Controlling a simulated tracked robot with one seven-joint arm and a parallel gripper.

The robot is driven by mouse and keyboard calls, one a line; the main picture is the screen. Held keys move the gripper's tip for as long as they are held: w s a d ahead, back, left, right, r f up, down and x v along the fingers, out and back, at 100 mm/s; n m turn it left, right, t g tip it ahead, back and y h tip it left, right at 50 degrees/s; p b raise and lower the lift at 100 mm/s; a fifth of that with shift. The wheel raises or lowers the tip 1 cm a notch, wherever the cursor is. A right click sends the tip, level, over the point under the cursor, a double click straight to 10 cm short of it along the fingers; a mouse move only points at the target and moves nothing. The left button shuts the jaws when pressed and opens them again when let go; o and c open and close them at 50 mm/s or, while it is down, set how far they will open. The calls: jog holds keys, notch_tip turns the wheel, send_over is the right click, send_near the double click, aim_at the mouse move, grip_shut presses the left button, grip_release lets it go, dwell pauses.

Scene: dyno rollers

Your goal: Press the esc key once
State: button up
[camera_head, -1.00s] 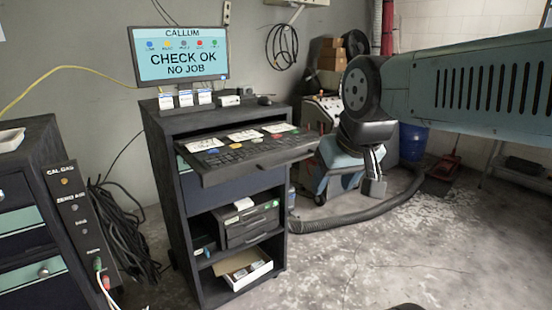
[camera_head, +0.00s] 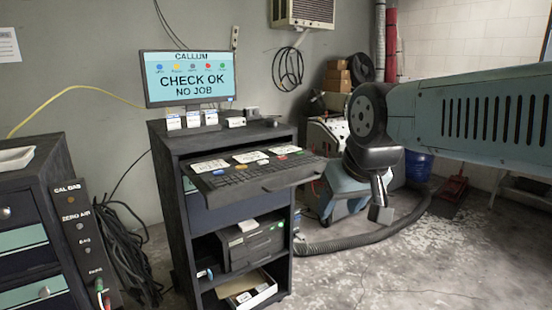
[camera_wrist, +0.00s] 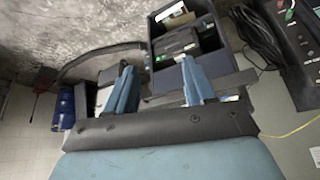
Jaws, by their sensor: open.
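A dark keyboard (camera_head: 240,178) lies on the pulled-out tray (camera_head: 285,180) of a black cart. Its keys are too small to read, so I cannot pick out the esc key. Coloured keys and white cards lie along its back edge. The monitor (camera_head: 187,78) above reads "CALLUM", "CHECK OK", "NO JOB". My gripper (camera_head: 380,212) hangs to the right of the tray, pointing down and apart from it. In the wrist view my gripper (camera_wrist: 158,65) shows two blue fingers spread apart with nothing held between them.
The black cart (camera_head: 180,225) has lower shelves with a printer-like box (camera_head: 252,245) and an open carton (camera_head: 250,290). A drawer cabinet (camera_head: 30,240) and a gas panel (camera_head: 85,240) stand at left. A thick hose (camera_head: 370,238) curves over the floor at right. The floor in front is clear.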

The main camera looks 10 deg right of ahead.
grip_shut()
dwell(1.5)
